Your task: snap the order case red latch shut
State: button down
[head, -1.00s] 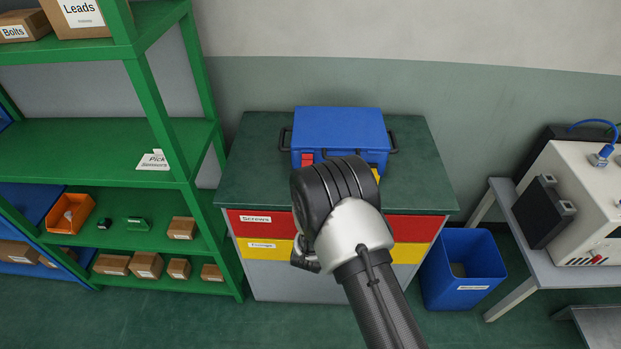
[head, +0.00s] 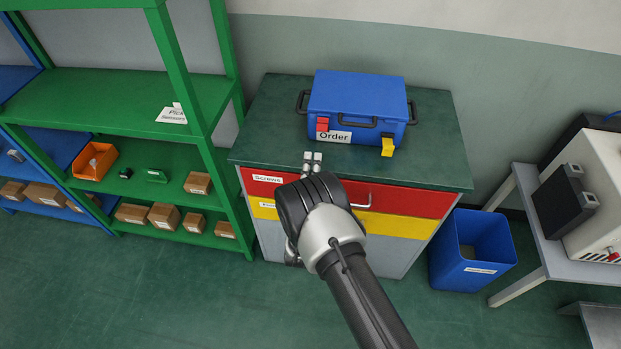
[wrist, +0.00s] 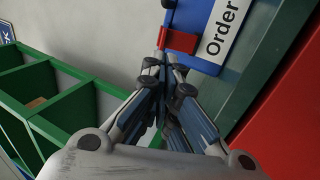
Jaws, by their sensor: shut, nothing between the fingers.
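The blue order case (head: 357,95) sits closed-lidded on the green top of the drawer cabinet, its front with the "Order" label facing me. The red latch (head: 322,125) is at the left of its front. It looks close to the front face, but I cannot tell whether it is fully shut. It also shows in the wrist view (wrist: 181,41), just beyond my fingertips. My gripper (head: 312,160) is shut and empty, in front of and below the red latch in the head view, apparently apart from it. The yellow latch (head: 387,147) hangs tilted outward at the right front.
The cabinet top (head: 270,125) is clear around the case. A green shelf rack (head: 120,90) with boxes stands close on the left. A blue bin (head: 474,252) and a grey table (head: 520,220) with equipment are on the right.

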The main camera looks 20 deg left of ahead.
aim_at(323, 129)
jog(key=b+x, duration=0.1)
jog(key=x, duration=0.5)
jog(key=shift+w+r, duration=0.1)
jog(key=shift+w, duration=0.15)
jog(key=r+g+p, duration=0.1)
jog(key=w+r+g+p, duration=0.1)
jog(key=r+p, duration=0.1)
jog(key=shift+w+a+g+h+p, duration=0.2)
jog(key=shift+w+g+h+p, duration=0.1)
jog(key=shift+w+g+h, duration=0.1)
